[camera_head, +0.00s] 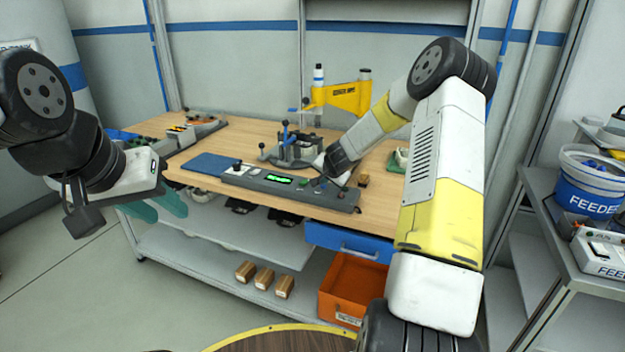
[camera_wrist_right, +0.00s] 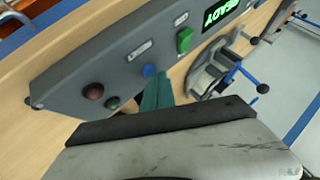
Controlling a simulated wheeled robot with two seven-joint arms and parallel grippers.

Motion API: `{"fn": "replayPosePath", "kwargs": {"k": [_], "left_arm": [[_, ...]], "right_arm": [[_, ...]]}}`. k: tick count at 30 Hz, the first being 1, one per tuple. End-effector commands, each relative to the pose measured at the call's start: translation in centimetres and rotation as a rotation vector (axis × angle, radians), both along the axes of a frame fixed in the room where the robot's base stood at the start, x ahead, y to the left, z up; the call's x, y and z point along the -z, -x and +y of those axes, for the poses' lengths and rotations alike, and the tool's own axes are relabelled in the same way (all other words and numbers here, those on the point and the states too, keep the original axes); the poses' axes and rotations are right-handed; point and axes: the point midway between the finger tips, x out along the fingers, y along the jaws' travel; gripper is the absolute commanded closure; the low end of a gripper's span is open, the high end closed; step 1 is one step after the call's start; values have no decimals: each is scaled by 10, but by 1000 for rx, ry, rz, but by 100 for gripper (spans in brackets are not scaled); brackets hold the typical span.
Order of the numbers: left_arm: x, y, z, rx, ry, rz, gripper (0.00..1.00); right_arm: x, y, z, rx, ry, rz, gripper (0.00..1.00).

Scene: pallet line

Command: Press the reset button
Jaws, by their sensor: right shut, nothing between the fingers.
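A grey control panel (camera_head: 250,180) lies along the front of the wooden workbench, with a lit green display (camera_head: 278,178). In the right wrist view the display (camera_wrist_right: 222,12) reads READY, upside down. That view also shows a blue button (camera_wrist_right: 149,70), a green switch (camera_wrist_right: 184,40), a red button (camera_wrist_right: 93,91) and a small dark green button (camera_wrist_right: 113,103). Their labels are too small to read. My right gripper (camera_wrist_right: 157,92) is shut and empty, its teal fingertips close to the blue button; I cannot tell whether they touch. My left gripper (camera_head: 155,206) is open and empty, left of the bench front.
A clamp fixture (camera_head: 295,148) stands behind the panel, and a blue mat (camera_head: 208,163) lies left of it. A yellow press (camera_head: 345,97) stands at the back. An orange bin (camera_head: 352,287) sits below the blue drawer (camera_head: 347,242). A feeder shelf is at the right.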

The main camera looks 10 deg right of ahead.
Motion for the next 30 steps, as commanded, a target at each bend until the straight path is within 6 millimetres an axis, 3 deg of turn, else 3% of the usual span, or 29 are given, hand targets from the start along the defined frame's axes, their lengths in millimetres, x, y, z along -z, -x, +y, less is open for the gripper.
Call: {"fn": "replayPosePath", "kwargs": {"k": [11, 30], "left_arm": [[0, 0, 0, 0, 0, 0, 64], [0, 0, 0, 0, 0, 0, 64]], "right_arm": [[1, 0, 0, 1, -1, 1, 100], [-16, 0, 0, 0, -1, 1, 100]]}}
